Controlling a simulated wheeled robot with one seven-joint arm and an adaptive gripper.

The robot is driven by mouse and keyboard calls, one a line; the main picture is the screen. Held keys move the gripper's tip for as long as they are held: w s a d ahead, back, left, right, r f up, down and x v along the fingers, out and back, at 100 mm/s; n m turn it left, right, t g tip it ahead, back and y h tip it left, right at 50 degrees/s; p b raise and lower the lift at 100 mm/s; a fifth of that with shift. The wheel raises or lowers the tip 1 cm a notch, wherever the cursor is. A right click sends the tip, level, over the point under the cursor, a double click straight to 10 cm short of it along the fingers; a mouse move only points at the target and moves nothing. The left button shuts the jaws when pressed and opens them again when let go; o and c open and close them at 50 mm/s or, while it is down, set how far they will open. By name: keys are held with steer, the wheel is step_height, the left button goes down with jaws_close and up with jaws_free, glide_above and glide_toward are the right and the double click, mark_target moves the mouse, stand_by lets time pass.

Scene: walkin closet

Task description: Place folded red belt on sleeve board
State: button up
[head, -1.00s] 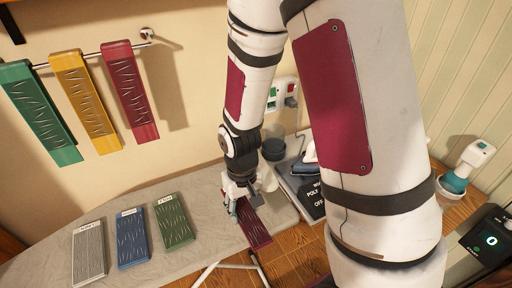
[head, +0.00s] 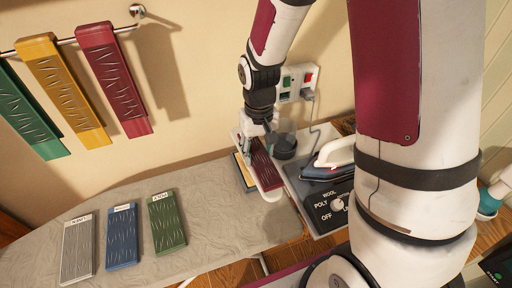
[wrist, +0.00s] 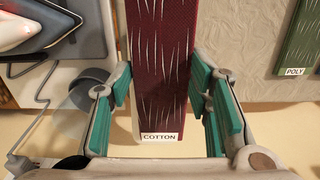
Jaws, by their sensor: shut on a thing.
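The folded dark red belt (head: 262,162), with pale crease lines, is in my gripper (head: 259,133). In the wrist view the belt (wrist: 161,65) runs between the teal pads of my gripper (wrist: 163,100), and its near end has a COTTON label. The pale, round-ended sleeve board (head: 271,195) shows under and around the belt in the head view. The belt lies lengthwise over it. I cannot tell whether the belt rests on the board or hangs just above it.
An iron (head: 331,158) stands on a dial unit (head: 327,208) right of the sleeve board. Grey (head: 78,250), blue (head: 122,237) and green (head: 167,223) folded pieces lie on the ironing board (head: 215,210). Green, yellow and red pieces hang from a wall rail (head: 67,41).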

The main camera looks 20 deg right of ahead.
mark_target(255, 143)
steer(key=w, duration=0.3)
steer(key=w+d, duration=0.1)
steer(key=shift+w+f, duration=0.2)
steer(key=shift+f, duration=0.1)
steer(key=shift+a+f+p, duration=0.1)
steer(key=shift+f+p, duration=0.4)
steer(key=shift+f, duration=1.2)
steer(key=shift+f, duration=0.15)
steer(key=o, duration=1)
steer(key=shift+o, duration=0.2)
